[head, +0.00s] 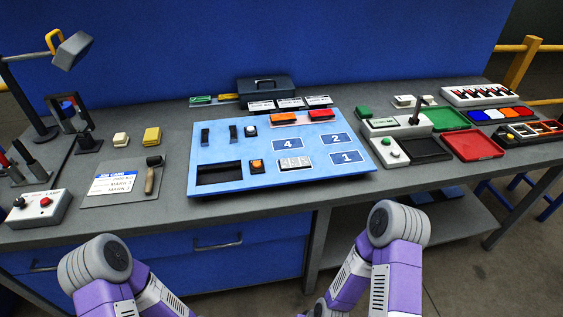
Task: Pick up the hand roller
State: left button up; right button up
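What looks like the hand roller (150,178) lies at the right edge of a grey board (112,199) on the left part of the bench. It has a dark head at the far end and a tan handle pointing toward the front of the bench. Nothing covers it. Parts of both my arms show at the bottom of the head view, in front of the bench. Neither of my grippers is in view.
A job card (112,184) lies on the board, left of the roller. A blue panel (325,172) stands right of it. Cream (121,139) and yellow (152,136) blocks lie behind. A control box (38,208) and lamp (70,50) stand left. Trays (472,145) are at right.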

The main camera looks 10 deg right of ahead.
aim_at(156, 161)
jog(key=u, duration=2.25)
jog(key=i, duration=1.3)
jog(key=z, duration=2.1)
